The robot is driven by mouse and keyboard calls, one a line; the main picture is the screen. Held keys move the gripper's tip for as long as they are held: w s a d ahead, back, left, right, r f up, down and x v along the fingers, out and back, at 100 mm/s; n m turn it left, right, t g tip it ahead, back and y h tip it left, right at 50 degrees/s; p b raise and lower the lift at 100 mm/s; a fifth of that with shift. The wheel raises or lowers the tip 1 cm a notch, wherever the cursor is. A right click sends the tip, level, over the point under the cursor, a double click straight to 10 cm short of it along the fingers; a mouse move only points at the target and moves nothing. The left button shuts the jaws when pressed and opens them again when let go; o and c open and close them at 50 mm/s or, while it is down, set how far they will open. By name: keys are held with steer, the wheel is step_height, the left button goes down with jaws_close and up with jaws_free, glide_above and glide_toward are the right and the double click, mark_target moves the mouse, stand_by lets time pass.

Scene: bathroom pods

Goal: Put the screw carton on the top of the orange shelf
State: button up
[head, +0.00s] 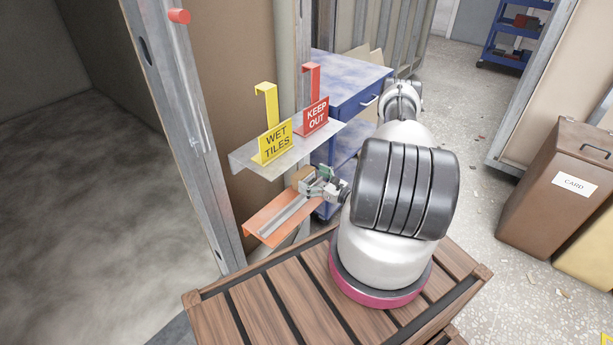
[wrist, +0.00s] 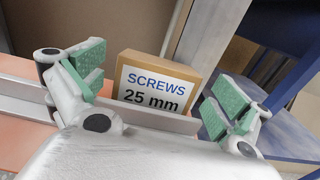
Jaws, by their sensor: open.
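The screw carton (wrist: 158,88), brown with a white label reading "SCREWS 25 mm", stands upright in the wrist view behind a grey metal rail (wrist: 135,118) that hides its lower edge. My gripper (wrist: 160,84) is open and empty, its green-padded fingers on either side of the carton in that view, with gaps at both sides. The orange shelf (wrist: 18,138) shows at the left. In the head view the orange shelf (head: 262,222) has the rail along it, and my gripper (head: 322,184) is at its right end. The carton is mostly hidden there.
A grey shelf (head: 240,158) just above carries a yellow "WET TILES" sign (head: 275,143) and a red "KEEP OUT" sign (head: 316,116). A blue trolley (head: 345,80) stands behind. A metal post (head: 190,140) is at the left. A brown card bin (head: 560,190) stands right.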

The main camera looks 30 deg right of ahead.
steer(key=v, duration=0.9)
steer(key=shift+s, duration=0.1)
